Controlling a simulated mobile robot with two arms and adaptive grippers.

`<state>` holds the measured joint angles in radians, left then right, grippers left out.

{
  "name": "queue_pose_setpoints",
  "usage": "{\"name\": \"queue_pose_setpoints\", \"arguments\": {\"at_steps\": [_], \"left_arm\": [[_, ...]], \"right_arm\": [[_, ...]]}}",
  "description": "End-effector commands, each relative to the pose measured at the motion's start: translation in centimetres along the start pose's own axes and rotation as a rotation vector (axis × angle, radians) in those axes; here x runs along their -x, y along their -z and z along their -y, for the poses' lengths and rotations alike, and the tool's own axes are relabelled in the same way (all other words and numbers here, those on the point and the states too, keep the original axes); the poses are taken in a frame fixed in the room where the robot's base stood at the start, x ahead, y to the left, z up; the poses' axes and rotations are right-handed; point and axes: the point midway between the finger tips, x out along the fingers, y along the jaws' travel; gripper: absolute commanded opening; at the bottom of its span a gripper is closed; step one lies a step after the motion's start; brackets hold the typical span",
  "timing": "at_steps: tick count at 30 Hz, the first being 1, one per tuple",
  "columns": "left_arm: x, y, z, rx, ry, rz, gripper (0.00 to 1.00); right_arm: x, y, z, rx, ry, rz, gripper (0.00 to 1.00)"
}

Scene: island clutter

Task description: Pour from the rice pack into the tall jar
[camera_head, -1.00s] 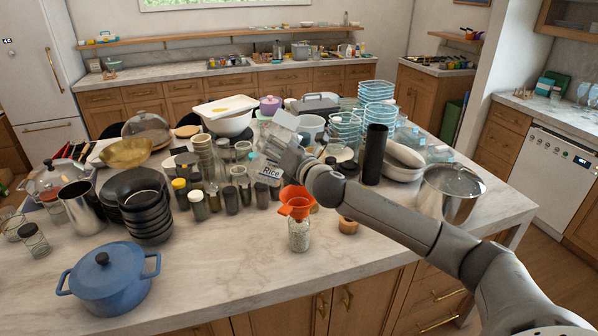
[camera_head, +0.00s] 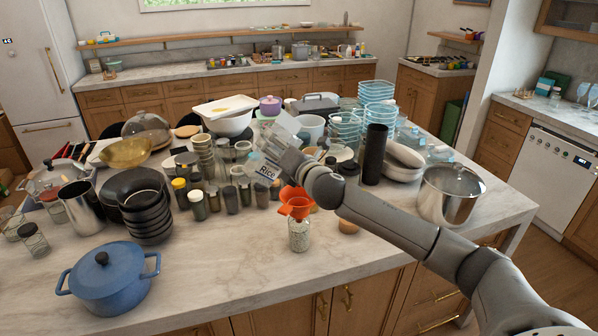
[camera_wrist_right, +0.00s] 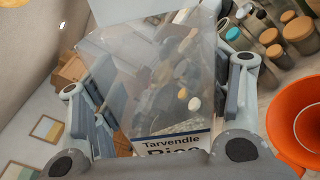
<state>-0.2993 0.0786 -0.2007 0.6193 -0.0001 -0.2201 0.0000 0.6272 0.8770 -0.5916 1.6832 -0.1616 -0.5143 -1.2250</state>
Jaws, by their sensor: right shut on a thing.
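My right gripper (camera_head: 278,152) is shut on the rice pack (camera_head: 267,172), a clear bag with a "Rice" label. The pack is tilted and held above the island, up and left of the orange funnel (camera_head: 296,203). In the right wrist view, the pack (camera_wrist_right: 172,138) sits between the two fingers, and the funnel's rim (camera_wrist_right: 292,108) shows at the right edge. The funnel sits in the mouth of a clear glass jar (camera_head: 299,238) standing upright near the island's front edge. I cannot make out the jar's contents. My left gripper is not in view.
Several spice jars (camera_head: 198,206) stand left of the funnel, beside black stacked bowls (camera_head: 148,210). A blue pot (camera_head: 108,283) is at the front left. A black cylinder (camera_head: 374,155) and a steel pot (camera_head: 449,197) stand at right. The front counter (camera_head: 215,270) is clear.

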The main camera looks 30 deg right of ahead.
Motion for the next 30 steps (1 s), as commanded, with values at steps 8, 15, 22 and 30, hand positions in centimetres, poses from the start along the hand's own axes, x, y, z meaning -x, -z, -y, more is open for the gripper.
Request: {"name": "queue_pose_setpoints", "arguments": {"at_steps": [8,15,22,30], "left_arm": [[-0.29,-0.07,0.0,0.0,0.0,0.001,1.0],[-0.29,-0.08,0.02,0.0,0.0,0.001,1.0],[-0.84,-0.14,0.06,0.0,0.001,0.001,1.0],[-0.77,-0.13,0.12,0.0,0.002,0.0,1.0]], "right_arm": [[0.01,0.45,0.3,-0.112,-0.001,-0.001,0.36],[0.01,0.45,0.3,-0.111,-0.001,-0.001,0.36],[0.02,1.11,0.93,-0.226,0.0,-0.002,0.36],[0.01,0.99,0.87,-0.251,-0.002,-0.001,0.36]]}}
